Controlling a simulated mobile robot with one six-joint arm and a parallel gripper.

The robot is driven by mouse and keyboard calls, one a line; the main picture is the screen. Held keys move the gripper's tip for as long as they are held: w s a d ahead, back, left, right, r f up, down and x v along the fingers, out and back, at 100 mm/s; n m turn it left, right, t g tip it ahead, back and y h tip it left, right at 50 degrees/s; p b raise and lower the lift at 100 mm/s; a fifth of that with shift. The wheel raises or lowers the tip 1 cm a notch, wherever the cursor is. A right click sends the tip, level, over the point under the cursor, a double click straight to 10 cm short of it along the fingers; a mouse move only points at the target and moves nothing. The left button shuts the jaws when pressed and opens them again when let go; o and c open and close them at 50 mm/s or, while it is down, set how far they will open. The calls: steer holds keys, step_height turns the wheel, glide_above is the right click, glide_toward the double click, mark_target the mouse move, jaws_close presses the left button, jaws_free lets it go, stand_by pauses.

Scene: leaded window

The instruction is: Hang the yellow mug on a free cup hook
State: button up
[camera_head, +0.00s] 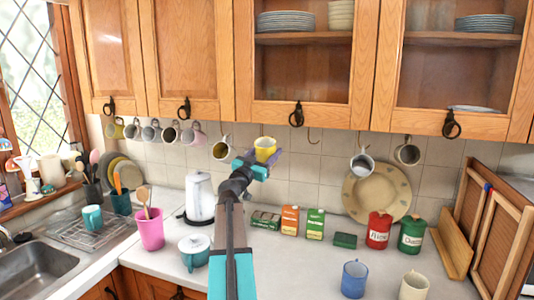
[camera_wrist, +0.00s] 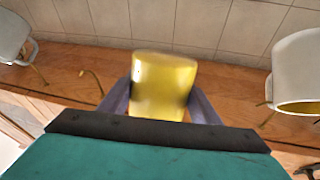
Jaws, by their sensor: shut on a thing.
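The yellow mug (camera_head: 265,145) is in my gripper (camera_head: 255,164), raised in front of the tiled wall just below the wall cabinets. In the wrist view the yellow mug (camera_wrist: 163,85) sits between the two purple fingers of my gripper (camera_wrist: 162,98), which are shut on it. Its handle cannot be made out. A free cup hook (camera_head: 313,136) hangs under the cabinet to the right of the mug; a bare hook (camera_wrist: 92,78) also shows in the wrist view, left of the mug. I cannot tell whether a hook is hidden behind the mug.
A white mug with yellow inside (camera_head: 221,150) hangs close left; it is at the right in the wrist view (camera_wrist: 298,70). Several mugs hang at far left.

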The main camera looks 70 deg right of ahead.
steer(key=o, duration=1.4)
steer(key=shift+c, duration=0.2)
steer(key=shift+a, duration=0.1)
steer(key=b+v, duration=0.5)
steer(key=v, duration=0.8)
steer(key=shift+a, duration=0.35)
steer(key=shift+r, duration=0.1)
